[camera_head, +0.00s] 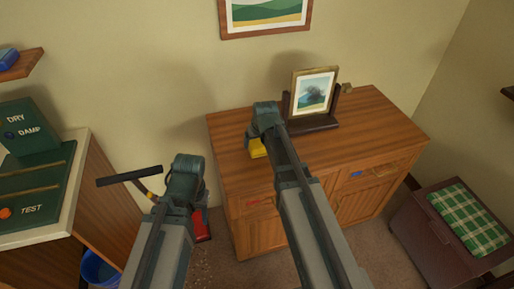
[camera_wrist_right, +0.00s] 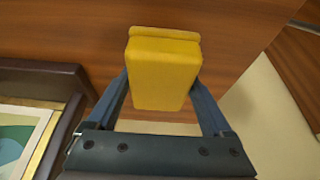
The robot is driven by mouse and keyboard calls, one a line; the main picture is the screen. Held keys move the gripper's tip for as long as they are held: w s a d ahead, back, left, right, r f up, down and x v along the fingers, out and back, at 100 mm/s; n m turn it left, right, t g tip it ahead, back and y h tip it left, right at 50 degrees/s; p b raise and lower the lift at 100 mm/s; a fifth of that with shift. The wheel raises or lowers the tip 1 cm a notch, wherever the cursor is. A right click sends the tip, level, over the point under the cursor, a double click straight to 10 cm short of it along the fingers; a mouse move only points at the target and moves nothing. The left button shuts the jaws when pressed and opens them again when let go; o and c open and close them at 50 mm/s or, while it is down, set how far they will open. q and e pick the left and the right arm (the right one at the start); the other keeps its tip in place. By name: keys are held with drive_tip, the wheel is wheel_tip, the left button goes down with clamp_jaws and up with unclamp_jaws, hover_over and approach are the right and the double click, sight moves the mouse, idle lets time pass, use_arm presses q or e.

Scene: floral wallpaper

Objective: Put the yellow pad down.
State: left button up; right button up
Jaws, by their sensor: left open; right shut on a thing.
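The yellow pad (camera_head: 258,149) is at the left part of the wooden sideboard's top. My right gripper (camera_head: 262,138) is shut on it, one finger on each side, as the right wrist view shows the pad (camera_wrist_right: 164,72) between the gripper's fingers (camera_wrist_right: 165,98). Wood is behind the pad in that view. I cannot tell whether the pad touches the surface or is just above it. My left gripper (camera_head: 187,185) is lower and further left, in front of the sideboard's left side and apart from the pad. Its fingers are mostly hidden, and it is open.
A framed picture on a dark stand (camera_head: 313,95) is right of my right gripper. A black bar handle (camera_head: 128,176) and a red thing (camera_head: 203,228) are by my left gripper. A chequered-cushion box (camera_head: 465,218) stands right.

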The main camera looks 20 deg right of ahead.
drive_tip(key=shift+w+f+b, duration=0.15)
drive_tip(key=shift+f+b, duration=1.55)
drive_tip(key=shift+f, duration=0.1)
drive_tip(key=shift+f, duration=0.15)
drive_tip(key=o, duration=1)
drive_tip(key=shift+c, duration=0.2)
drive_tip(key=p+v, duration=1.1)
drive_tip(key=v, duration=0.1)
drive_tip(key=shift+r, duration=0.3)
drive_tip(key=s+a+f+n+g, duration=0.1)
drive_tip(key=s+a+g, duration=0.1)
drive_tip(key=s+a, duration=0.4)
drive_tip(key=s+a+n+g+h, duration=0.1)
drive_tip(key=s+a+n+g, duration=0.1)
drive_tip(key=s+a, duration=0.5)
drive_tip(key=s+g, duration=0.1)
drive_tip(key=s, duration=0.5)
drive_tip(key=shift+s+a+f+h, duration=0.2)
drive_tip(key=shift+s+f+h, duration=0.1)
drive_tip(key=shift+f, duration=0.05)
